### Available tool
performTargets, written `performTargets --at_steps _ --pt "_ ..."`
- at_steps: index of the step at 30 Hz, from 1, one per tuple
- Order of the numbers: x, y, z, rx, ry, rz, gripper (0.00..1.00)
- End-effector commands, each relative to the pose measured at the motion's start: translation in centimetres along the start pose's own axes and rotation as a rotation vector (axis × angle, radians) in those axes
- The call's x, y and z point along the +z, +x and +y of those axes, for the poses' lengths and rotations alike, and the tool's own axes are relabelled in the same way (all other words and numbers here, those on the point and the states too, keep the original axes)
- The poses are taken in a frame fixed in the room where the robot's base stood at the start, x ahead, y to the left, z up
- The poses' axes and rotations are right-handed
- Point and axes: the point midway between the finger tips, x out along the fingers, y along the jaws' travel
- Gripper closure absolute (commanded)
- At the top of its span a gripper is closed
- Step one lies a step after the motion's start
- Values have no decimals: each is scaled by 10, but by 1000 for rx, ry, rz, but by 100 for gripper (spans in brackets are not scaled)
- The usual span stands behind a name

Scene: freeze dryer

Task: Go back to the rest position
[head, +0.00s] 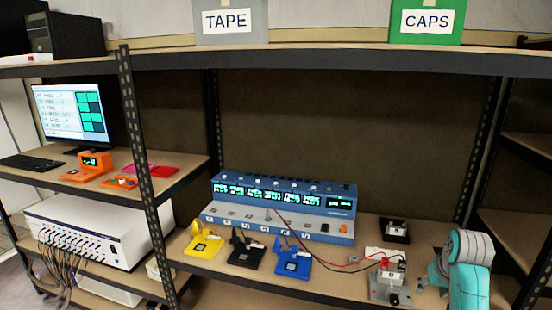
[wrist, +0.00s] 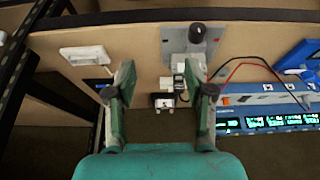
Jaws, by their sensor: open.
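My gripper (wrist: 160,70) is open and empty, its two green-grey fingers spread apart over the wooden shelf. In the head view my gripper (head: 430,275) is at the right of the shelf, right of a grey-white fixture (head: 383,288) with red and black leads. The fixture's round dark post and grey plate (wrist: 190,48) show in the wrist view, near the right finger. A small black box with a pale top (head: 396,229) sits behind the fixture. It also shows in the wrist view (wrist: 164,102), beyond the gap between the fingers.
A long blue instrument (head: 280,210) with lit displays stands mid-shelf. Yellow (head: 203,247), black (head: 245,252) and blue (head: 292,262) holders stand in front of it. A white flat item (wrist: 84,54) lies left of the fingers. Black uprights and an upper shelf (head: 330,62) bound the space.

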Motion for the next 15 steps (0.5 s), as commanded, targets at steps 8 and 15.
performTargets --at_steps 8,15 --pt "12 16 -6 -1 -5 17 46" --pt "32 38 -15 -4 -12 47 46"
